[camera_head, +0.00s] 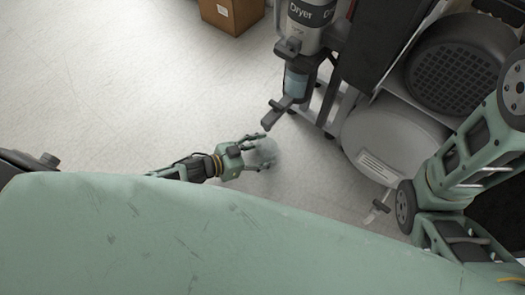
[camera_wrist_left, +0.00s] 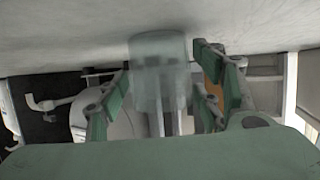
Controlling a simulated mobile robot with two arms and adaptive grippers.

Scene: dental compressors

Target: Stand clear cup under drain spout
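The clear cup (camera_head: 268,151) is a small translucent vessel low over the pale floor, left of the compressor. My left gripper (camera_head: 262,152) has its green fingers around the cup, seemingly closed on its sides. In the left wrist view the cup (camera_wrist_left: 158,60) is between the fingers (camera_wrist_left: 160,85), which hide part of its sides. I cannot tell whether it touches the floor. A pale spout-like fitting (camera_head: 376,212) sticks out below the grey tank, right of the cup and apart from it. It seems to show in the left wrist view (camera_wrist_left: 42,103). My right gripper is out of view.
The grey tank (camera_head: 365,135) and black motor (camera_head: 455,65) stand at the right. The dryer (camera_head: 310,20) and a bowl-shaped filter (camera_head: 297,82) are beyond the cup. A cardboard box (camera_head: 232,12) stands at the back. The floor (camera_head: 120,90) at left is clear.

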